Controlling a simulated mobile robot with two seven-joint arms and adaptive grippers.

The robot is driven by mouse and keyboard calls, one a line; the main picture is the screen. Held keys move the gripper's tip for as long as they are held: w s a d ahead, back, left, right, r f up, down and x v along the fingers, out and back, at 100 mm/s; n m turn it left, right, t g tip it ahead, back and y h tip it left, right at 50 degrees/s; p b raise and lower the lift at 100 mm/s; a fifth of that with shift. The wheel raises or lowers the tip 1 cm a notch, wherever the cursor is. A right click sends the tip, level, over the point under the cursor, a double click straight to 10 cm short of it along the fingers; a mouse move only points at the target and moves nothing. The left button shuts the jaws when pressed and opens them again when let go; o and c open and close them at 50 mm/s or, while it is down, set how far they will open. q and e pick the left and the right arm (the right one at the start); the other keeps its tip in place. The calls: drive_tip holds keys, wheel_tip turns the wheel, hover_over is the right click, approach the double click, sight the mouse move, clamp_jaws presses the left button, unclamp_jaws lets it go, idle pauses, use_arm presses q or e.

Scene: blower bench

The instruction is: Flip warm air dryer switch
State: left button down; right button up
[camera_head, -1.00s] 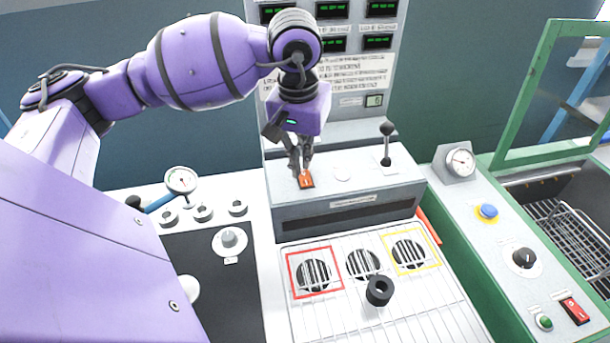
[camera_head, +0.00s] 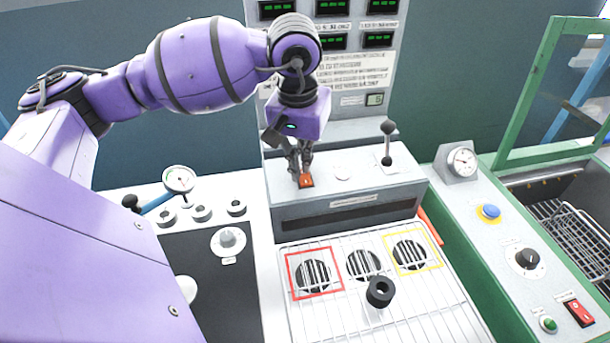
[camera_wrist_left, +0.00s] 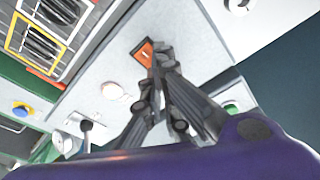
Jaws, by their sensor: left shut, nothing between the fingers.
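An orange rocker switch (camera_head: 306,181) in a dark frame sits on the top of the grey control box (camera_head: 400,181). My left gripper (camera_head: 303,172) points down at it with its fingers shut and empty. The fingertips are at the switch, and I cannot tell for sure whether they touch it. In the left wrist view the switch (camera_wrist_left: 144,52) shows just beyond the fingertips (camera_wrist_left: 160,62), which partly cover it. My right gripper is not in view.
A black-knobbed lever (camera_head: 387,143) stands upright on the same box, right of the switch. Below is a white wire rack (camera_head: 410,312) with red and yellow frames and a black ring (camera_head: 380,291). A green bench with a red switch (camera_head: 579,312) stands at the right.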

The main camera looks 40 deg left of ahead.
use_arm(q)
drive_tip(key=shift+f+b, duration=0.3)
drive_tip(key=shift+f, duration=0.15)
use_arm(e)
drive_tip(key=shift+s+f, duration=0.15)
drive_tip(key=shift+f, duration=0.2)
use_arm(q)
drive_tip(key=shift+r, duration=0.1)
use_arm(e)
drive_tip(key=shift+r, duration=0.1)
use_arm(q)
drive_tip(key=shift+r+p, duration=1.5)
drive_tip(key=shift+r, duration=1.95)
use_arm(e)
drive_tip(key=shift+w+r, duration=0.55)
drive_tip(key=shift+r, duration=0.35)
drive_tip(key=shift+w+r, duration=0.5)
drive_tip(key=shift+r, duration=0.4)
